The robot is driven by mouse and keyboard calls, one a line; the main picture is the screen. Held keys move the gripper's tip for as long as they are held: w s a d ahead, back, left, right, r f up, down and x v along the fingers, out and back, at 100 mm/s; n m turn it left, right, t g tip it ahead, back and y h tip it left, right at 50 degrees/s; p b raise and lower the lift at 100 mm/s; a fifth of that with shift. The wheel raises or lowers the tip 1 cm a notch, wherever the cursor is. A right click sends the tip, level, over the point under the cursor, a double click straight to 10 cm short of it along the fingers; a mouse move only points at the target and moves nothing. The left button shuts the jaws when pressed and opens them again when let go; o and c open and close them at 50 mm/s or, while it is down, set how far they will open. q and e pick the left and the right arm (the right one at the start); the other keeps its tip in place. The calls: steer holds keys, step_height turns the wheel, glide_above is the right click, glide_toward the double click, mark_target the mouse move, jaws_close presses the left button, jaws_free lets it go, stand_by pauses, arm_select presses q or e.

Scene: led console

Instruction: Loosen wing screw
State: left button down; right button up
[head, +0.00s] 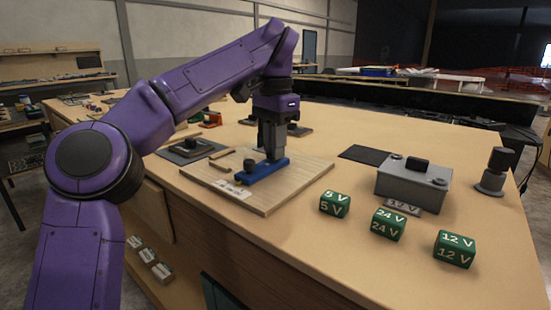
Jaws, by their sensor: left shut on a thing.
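A blue bar-shaped part (262,171) lies on a light wooden board (300,182) on the workbench. A small dark knob (250,165) stands on the left part of the bar. My left gripper (272,157) points straight down with its fingertips at the middle of the blue bar, right of the dark knob. It is shut on what appears to be the wing screw, which the fingers hide. My right gripper is not in view.
Green voltage blocks marked 5 V (334,204), 24 V (388,225) and 12 V (454,249) sit along the front. A grey box (412,183) and a dark knobbed post (494,172) stand at the right. A labelled plate (232,190) lies on the board.

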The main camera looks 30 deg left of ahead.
arm_select(q)
steer(key=shift+f+n+b, duration=0.1)
steer(key=shift+n+b, duration=0.9)
steer(key=shift+n, duration=0.4)
steer(key=c, duration=1.1)
jaws_free()
steer(key=shift+a, duration=0.1)
steer(key=shift+c, duration=0.2)
step_height(320, 180, up, 11)
steer(key=p, duration=0.8)
steer(key=shift+f, duration=0.15)
